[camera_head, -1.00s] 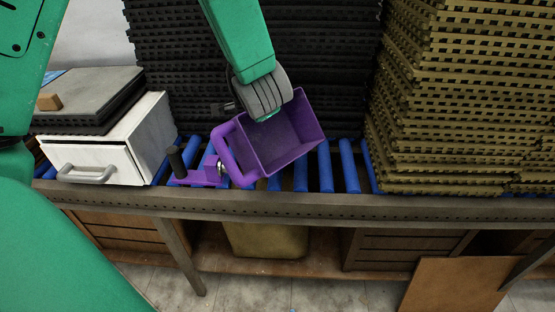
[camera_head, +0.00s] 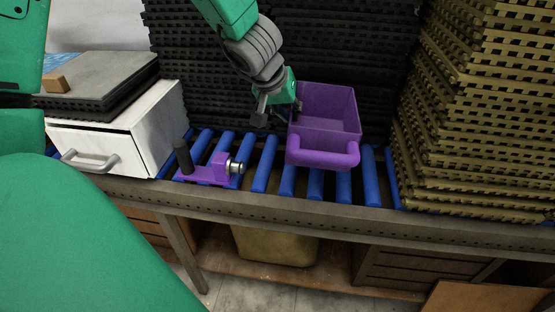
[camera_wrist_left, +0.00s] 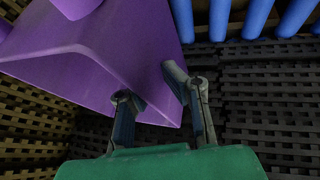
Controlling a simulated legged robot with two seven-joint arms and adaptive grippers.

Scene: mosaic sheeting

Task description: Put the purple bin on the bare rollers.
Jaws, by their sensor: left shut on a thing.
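The purple bin (camera_head: 330,118) stands roughly upright over the blue rollers (camera_head: 262,165), its open top up and its thick handle towards the front. It also shows in the left wrist view (camera_wrist_left: 95,50). My left gripper (camera_head: 283,110) is at the bin's left side, shut on its wall; its fingers also show in the left wrist view (camera_wrist_left: 150,85). I cannot tell whether the bin's underside touches the rollers. Rollers show bare to the left of the bin and in front of it. My right gripper is not in view.
A white drawer box (camera_head: 120,140) with grey slabs on top stands further left. Black mats (camera_head: 200,60) stack behind; olive mats (camera_head: 480,120) stack at right. A metal rail (camera_head: 300,212) edges the front.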

